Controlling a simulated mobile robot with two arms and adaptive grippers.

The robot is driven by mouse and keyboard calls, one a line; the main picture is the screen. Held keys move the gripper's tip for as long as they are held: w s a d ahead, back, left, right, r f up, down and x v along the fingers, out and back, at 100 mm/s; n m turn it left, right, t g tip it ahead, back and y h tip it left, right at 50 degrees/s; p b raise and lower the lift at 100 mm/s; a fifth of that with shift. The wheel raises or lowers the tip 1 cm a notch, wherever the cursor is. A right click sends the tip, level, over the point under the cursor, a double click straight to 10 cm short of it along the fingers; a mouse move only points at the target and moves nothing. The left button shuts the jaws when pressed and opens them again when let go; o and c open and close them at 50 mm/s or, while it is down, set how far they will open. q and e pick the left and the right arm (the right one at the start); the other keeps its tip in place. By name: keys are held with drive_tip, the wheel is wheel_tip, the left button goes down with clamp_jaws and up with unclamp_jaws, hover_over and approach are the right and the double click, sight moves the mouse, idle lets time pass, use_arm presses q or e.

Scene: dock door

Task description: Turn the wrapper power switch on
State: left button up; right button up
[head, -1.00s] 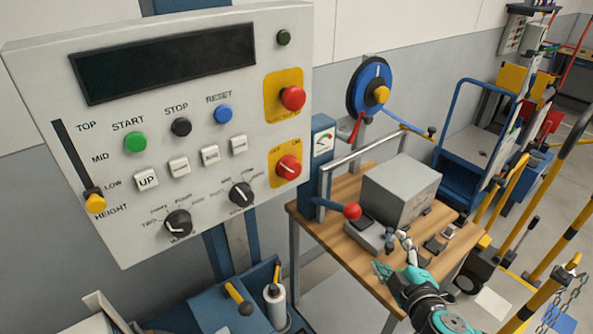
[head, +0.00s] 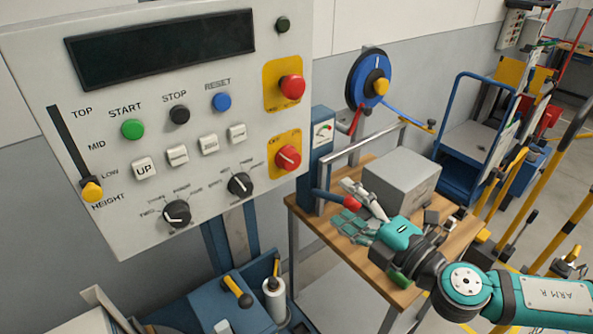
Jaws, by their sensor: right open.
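The wrapper's power switch (head: 288,158) is a red rotary knob on a yellow plate marked OFF and ON, at the lower right of the grey control panel (head: 120,220). The white line on the knob slants up to the left, towards OFF. My right gripper (head: 358,208) is open and empty, to the right of and below the switch, in front of the wooden table. It is apart from the panel. My left gripper is not in view.
A red emergency button (head: 291,88) sits above the switch, and black selector knobs (head: 240,185) sit left of it. A lever with a red ball (head: 352,203) and a grey box (head: 402,182) stand on the wooden table (head: 310,218). Yellow rails (head: 549,172) stand at right.

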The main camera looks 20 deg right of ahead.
sight(293, 163)
drive_tip(key=p+x, duration=0.2)
drive_tip(key=x, duration=1.1)
drive_tip(key=shift+w+a+r, duration=0.1)
drive_tip(key=shift+w, duration=0.2)
drive_tip(key=shift+w+a, duration=0.25)
drive_tip(key=shift+w, duration=0.4)
drive_tip(key=c, duration=1.2)
